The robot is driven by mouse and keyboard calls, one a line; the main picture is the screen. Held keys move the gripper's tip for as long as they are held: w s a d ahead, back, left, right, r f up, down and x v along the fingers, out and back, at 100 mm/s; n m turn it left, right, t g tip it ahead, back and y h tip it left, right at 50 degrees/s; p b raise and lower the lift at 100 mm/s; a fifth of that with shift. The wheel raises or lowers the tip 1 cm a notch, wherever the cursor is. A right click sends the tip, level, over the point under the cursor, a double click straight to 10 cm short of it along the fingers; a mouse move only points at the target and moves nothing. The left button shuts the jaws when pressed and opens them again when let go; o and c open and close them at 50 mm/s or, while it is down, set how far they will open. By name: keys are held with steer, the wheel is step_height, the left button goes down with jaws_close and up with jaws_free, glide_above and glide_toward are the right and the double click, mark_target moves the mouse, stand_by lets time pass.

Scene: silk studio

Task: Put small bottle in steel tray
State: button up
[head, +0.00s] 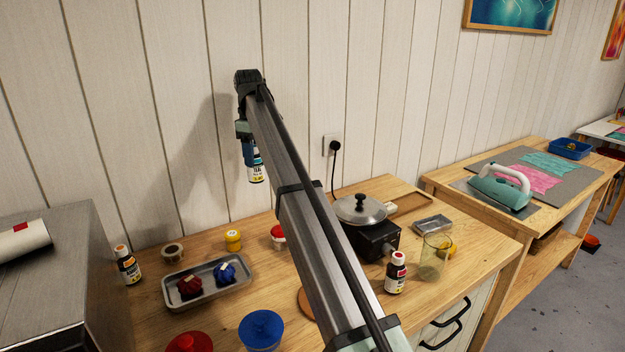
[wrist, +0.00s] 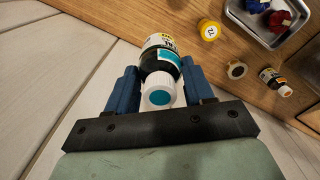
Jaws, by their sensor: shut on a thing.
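My gripper (wrist: 160,80) is shut on a small dark bottle (wrist: 162,58) with a white cap and a teal-and-white label. In the head view the bottle (head: 254,168) hangs high above the back of the wooden bench, close to the wall. My arm partly hides the gripper there. A steel tray (head: 240,287) lies on the bench below, holding a red and a blue bundle; it also shows at the top right of the wrist view (wrist: 267,39).
Similar bottles stand left of the tray (head: 129,267) and right of my arm (head: 396,274). A lidded pan (head: 360,210) on a black burner and a glass (head: 433,258) stand at right.

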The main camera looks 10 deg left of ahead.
steer(key=shift+d+r, duration=0.1)
steer(key=shift+r, duration=0.1)
steer(key=w+d+f+m, duration=0.2)
steer(key=w+d, duration=0.3)
steer(key=d, duration=1)
steer(key=w+d+f+m, duration=0.15)
steer(key=w+d, duration=0.35)
steer(key=d, duration=1.1)
steer(key=w+d+f+m, duration=0.1)
steer(key=w+d+m, duration=0.3)
steer(key=d, duration=1.1)
steer(key=shift+s+d+f, duration=0.65)
steer(key=shift+d+f, duration=1.15)
steer(key=shift+d, duration=2.7)
steer(key=shift+f, duration=4.65)
steer(key=shift+f, duration=0.1)
